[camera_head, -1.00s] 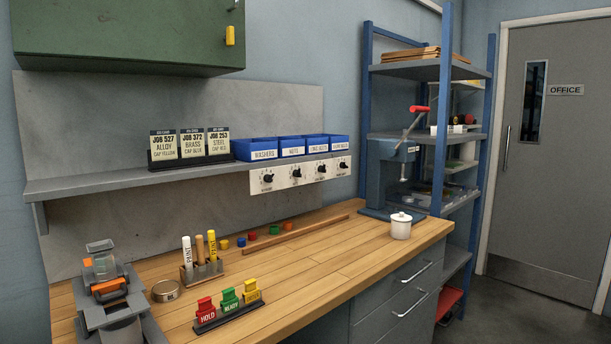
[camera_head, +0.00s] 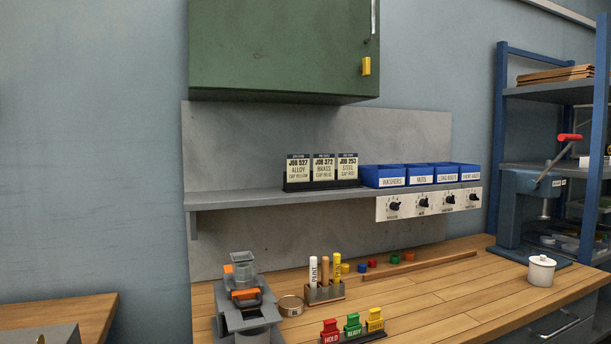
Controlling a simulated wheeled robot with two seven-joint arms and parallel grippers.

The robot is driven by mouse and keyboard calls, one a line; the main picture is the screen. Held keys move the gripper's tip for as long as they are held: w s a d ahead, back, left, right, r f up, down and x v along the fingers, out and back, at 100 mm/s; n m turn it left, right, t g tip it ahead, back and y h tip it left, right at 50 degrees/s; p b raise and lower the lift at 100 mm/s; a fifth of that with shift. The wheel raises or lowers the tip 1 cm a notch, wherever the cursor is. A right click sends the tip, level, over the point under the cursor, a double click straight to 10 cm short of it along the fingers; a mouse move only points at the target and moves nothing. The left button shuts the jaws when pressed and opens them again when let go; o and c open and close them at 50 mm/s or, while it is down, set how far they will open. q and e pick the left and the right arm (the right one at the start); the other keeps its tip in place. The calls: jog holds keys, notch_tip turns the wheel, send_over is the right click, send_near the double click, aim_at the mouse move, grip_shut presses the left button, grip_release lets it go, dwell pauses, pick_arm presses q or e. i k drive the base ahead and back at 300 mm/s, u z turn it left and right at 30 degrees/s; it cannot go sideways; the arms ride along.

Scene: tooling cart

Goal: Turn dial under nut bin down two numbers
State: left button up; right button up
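The nut bin (camera_head: 420,176) is a small blue bin, second from the left in a row on the grey shelf, with a white label. Below it, on a white panel (camera_head: 385,211) at the shelf front, is its black dial (camera_head: 423,202). It is second from the left in a row of similar dials. The numbers and the setting of this dial are too small to read. Neither of my grippers is in view, and nothing touches the dial.
A washers bin (camera_head: 384,177) and dial (camera_head: 394,206) are left of the nut ones. Job cards (camera_head: 322,170) stand on the shelf. Below are a pen holder (camera_head: 326,294), colored signs (camera_head: 353,325), a grey device (camera_head: 243,298) and a white jar (camera_head: 541,270). A green cabinet (camera_head: 282,48) hangs above.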

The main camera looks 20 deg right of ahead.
aim_at(424, 202)
jog(key=u, duration=1.1)
jog(key=k, duration=0.6)
jog(key=z, duration=2.25)
